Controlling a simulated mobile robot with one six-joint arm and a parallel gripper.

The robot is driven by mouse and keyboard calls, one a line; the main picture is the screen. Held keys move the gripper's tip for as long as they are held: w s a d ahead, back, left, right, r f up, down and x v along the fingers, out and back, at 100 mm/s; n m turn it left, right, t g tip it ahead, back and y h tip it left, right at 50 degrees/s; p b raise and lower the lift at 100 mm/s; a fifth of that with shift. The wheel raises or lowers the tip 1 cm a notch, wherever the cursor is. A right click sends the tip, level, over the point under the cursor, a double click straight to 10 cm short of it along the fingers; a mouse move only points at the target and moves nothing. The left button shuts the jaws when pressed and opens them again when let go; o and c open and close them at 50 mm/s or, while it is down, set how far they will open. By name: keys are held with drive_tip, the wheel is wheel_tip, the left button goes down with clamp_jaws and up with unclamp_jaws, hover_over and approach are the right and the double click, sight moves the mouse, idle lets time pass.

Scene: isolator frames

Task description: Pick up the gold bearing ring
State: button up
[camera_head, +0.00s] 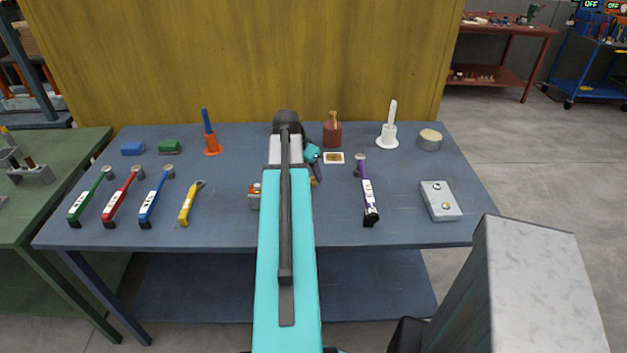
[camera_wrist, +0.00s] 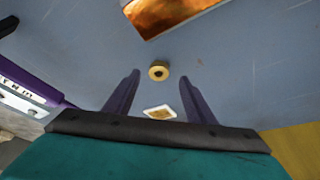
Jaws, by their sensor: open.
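The gold bearing ring (camera_wrist: 158,70) lies flat on the blue-grey table, its dark hole showing in the wrist view. My gripper (camera_wrist: 159,77) is open, with its two purple fingers apart. In the picture the ring appears between the fingertips, with nothing held; the height of the fingers above it is hard to judge.
A white-edged card (camera_head: 333,158) lies beyond the ring. A small block with an orange top (camera_head: 254,197) stands left of my arm.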

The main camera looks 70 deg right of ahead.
sight(313, 180)
drive_tip(key=shift+p+x, duration=0.45)
drive_tip(key=shift+x, duration=1.15)
drive_tip(key=shift+s, duration=0.1)
drive_tip(key=c, duration=1.2)
drive_tip(key=shift+r, duration=0.1)
drive_tip(key=shift+r+b, duration=1.25)
drive_tip(key=shift+r, duration=3.65)
